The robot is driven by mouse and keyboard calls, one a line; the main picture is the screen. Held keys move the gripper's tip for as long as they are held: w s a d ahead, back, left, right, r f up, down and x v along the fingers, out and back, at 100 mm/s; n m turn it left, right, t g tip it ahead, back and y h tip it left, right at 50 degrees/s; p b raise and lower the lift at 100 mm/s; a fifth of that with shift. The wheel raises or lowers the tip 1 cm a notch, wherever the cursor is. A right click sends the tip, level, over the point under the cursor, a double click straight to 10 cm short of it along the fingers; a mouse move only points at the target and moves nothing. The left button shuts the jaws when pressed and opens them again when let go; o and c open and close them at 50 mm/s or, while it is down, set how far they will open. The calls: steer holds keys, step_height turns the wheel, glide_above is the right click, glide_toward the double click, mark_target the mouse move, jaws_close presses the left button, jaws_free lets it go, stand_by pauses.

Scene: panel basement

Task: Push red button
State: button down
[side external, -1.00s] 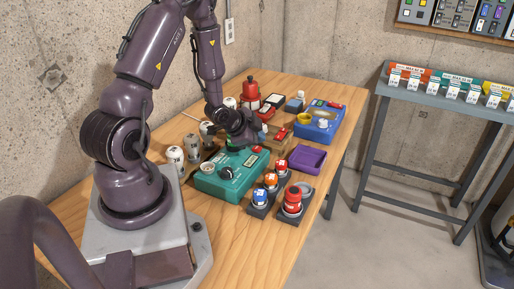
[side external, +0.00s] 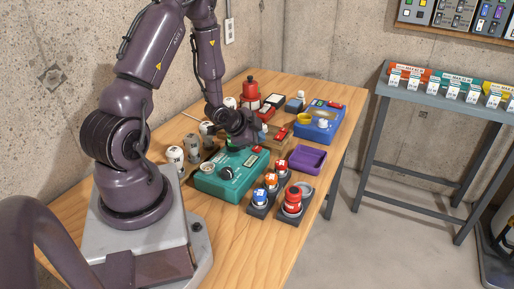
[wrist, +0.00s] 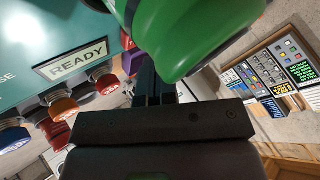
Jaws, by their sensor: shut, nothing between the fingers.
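The teal box (side external: 222,184) stands mid-table with a small red button (side external: 256,149) at its far edge and a dark round knob on top. In the side view my gripper (side external: 254,139) is low over the far end of this box, close to that red button; contact cannot be told. In the wrist view my gripper (wrist: 155,72) is shut and empty, its tips near a large green rounded thing (wrist: 190,35). A teal face with a READY label (wrist: 77,60) is at left. Another red-topped button (side external: 293,194) stands on a grey base in front.
A base with blue and orange buttons (side external: 261,197) stands before the teal box. A purple tray (side external: 308,158) and a blue box (side external: 320,126) are to the right. White and grey cylinders (side external: 175,157) stand at left.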

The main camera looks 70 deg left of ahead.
mark_target(257, 149)
steer(key=shift+f, duration=0.4)
steer(key=shift+f, duration=0.45)
stand_by(0.7)
steer(key=shift+r, duration=0.85)
steer(key=shift+r, duration=2.55)
